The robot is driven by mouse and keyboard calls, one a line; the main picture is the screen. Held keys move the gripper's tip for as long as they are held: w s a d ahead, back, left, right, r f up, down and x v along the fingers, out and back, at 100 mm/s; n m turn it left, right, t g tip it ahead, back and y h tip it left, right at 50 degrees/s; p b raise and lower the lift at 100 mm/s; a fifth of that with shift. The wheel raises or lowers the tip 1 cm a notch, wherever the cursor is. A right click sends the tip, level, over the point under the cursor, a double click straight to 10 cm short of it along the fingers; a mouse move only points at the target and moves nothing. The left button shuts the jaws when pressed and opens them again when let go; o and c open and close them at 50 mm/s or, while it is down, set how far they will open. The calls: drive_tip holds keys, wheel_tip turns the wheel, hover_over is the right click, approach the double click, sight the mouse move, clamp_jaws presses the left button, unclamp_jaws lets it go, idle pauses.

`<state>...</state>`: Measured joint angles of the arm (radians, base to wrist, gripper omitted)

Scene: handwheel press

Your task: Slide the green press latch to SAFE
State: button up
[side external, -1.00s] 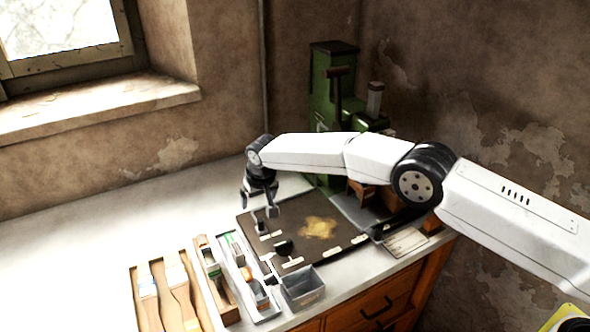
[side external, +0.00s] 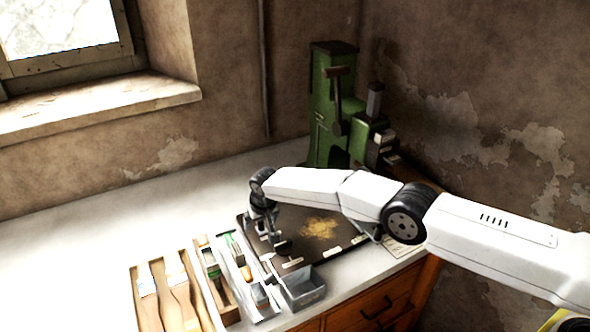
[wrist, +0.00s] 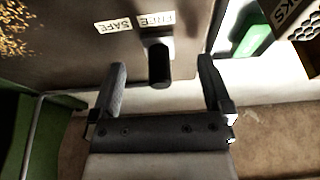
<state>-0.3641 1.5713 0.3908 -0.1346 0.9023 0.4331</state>
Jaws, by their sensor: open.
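The green press (side external: 325,110) stands at the back of the bench against the wall. A dark board (side external: 340,241) lies in front of it with a gold patch. A short black knob (wrist: 159,64) stands on this board, beside the FREE label (wrist: 158,19); the SAFE label (wrist: 113,25) is beside that one, to the left in the wrist view. The knob looks like the latch handle; no green shows on it. My gripper (side external: 269,237) is open, low over the board's near-left part. In the wrist view its fingers (wrist: 161,66) are on either side of the knob, with gaps.
A grey open bin (side external: 304,288) stands at the board's front edge. To its left are a narrow tray (side external: 262,316) with a green piece (wrist: 254,39) and wooden tool racks (side external: 145,308). The bench's left side (side external: 70,240) is clear.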

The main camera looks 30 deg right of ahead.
clamp_jaws()
drive_tip(key=shift+d, duration=1.55)
unclamp_jaws()
idle(0.3)
